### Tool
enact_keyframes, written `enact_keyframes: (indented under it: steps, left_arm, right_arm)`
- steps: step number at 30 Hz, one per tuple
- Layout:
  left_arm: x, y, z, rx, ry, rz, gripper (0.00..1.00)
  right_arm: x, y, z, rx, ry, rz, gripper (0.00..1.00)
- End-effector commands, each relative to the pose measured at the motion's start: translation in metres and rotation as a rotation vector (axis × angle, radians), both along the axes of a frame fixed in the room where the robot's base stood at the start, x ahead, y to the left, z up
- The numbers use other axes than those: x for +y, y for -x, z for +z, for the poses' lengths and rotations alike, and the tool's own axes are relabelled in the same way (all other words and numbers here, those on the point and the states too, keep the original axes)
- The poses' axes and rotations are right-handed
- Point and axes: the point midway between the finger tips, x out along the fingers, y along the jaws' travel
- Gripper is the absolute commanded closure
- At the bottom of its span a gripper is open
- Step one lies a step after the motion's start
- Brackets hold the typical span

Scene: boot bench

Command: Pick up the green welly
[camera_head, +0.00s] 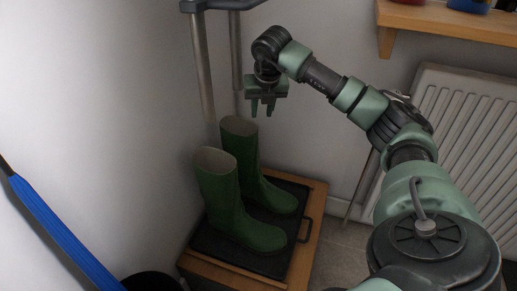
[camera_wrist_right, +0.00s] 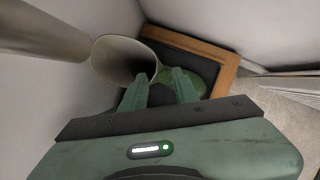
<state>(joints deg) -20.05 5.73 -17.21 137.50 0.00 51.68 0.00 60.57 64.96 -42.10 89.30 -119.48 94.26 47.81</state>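Two green wellies stand upright side by side, a front one (camera_head: 222,200) and a back one (camera_head: 243,155), toes to the right. They stand on a black tray (camera_head: 213,245) on a wooden bench (camera_head: 312,225). My right gripper (camera_head: 263,114) is open and empty, fingers pointing down, above the back welly's open top. In the right wrist view, the fingers (camera_wrist_right: 161,76) are apart. One welly's open top (camera_wrist_right: 125,60) is beside and partly behind the left finger, its foot (camera_wrist_right: 205,80) beyond them. The other welly cannot be made out there. My left gripper is not in view.
Grey metal posts (camera_head: 202,70) rise close to the left of my right gripper. A white radiator (camera_head: 470,140) and a wooden shelf (camera_head: 450,22) are at the right. A long blue object (camera_head: 55,230) leans at the left. A black round object (camera_head: 152,282) is at the bottom.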

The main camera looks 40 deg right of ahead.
Motion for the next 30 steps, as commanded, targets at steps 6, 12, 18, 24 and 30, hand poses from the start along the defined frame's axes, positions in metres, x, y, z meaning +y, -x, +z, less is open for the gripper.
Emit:
enact_keyframes:
  steps: [6,12,18,24,30]
  left_arm:
    - [0.0,0.0,-0.012,0.001,0.0,0.0,0.64]
    - [0.0,0.0,-0.031,0.001,0.0,0.0,0.64]
    - [-0.001,-0.003,-0.02,-0.033,-0.004,0.002,0.64]
    - [-0.001,-0.003,-0.02,-0.031,-0.004,0.002,0.64]
    - [-0.001,-0.003,-0.02,-0.031,-0.004,0.002,0.64]
  right_arm:
    - [-0.002,-0.007,-0.023,0.0,-0.001,0.001,0.7]
    - [-0.004,-0.016,-0.053,0.0,-0.002,0.003,0.7]
    - [-0.008,-0.022,-0.065,-0.002,-0.002,0.003,0.7]
    - [-0.008,-0.022,-0.063,-0.002,-0.002,0.003,0.84]
    - [-0.008,-0.021,-0.064,0.0,-0.001,0.003,1.0]
